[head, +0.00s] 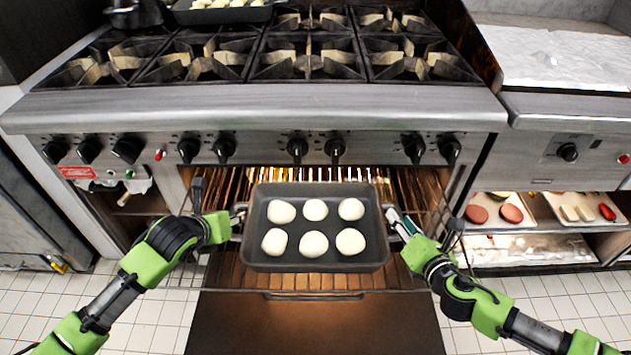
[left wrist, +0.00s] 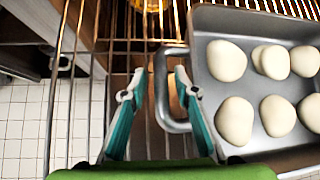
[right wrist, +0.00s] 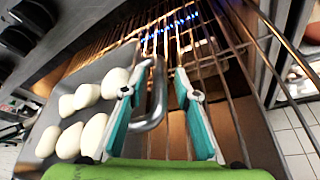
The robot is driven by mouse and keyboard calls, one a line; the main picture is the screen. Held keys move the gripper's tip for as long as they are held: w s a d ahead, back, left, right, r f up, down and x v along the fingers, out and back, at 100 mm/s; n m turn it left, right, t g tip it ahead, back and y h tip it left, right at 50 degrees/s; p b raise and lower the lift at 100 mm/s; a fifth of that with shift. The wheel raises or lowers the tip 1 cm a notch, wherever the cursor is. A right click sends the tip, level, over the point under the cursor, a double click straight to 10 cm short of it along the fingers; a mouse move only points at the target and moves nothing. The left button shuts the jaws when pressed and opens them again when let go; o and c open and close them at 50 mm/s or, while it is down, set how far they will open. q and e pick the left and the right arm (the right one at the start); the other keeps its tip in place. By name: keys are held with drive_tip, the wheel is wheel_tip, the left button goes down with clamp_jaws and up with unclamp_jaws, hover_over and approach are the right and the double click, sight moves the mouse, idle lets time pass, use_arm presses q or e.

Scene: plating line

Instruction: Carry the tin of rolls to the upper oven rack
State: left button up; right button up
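A dark rectangular tin (head: 333,227) with several white rolls (head: 315,210) sits level over the pulled-out oven rack (head: 225,272), in the middle of the head view. My left gripper (head: 236,215) is at the tin's left handle. In the left wrist view its fingers are apart, with the handle bar (left wrist: 161,95) between them. My right gripper (head: 395,218) is at the right handle. In the right wrist view its fingers are apart too, on either side of the handle bar (right wrist: 157,95). The tin's underside is hidden.
The lit oven cavity (head: 300,178) lies behind the tin. Above it are the knob panel (head: 265,145) and burner grates (head: 305,55), with another tray of rolls (head: 225,14) at the back. The open oven door (head: 315,325) lies below the rack. Food trays (head: 500,222) stand on the right shelf.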

drive_tip(key=v, duration=1.2)
use_arm(q)
drive_tip(key=v, duration=1.2)
drive_tip(key=shift+s+f, duration=0.1)
drive_tip(key=shift+f, duration=0.05)
use_arm(e)
drive_tip(key=shift+s+f, duration=0.1)
drive_tip(key=shift+s, duration=0.05)
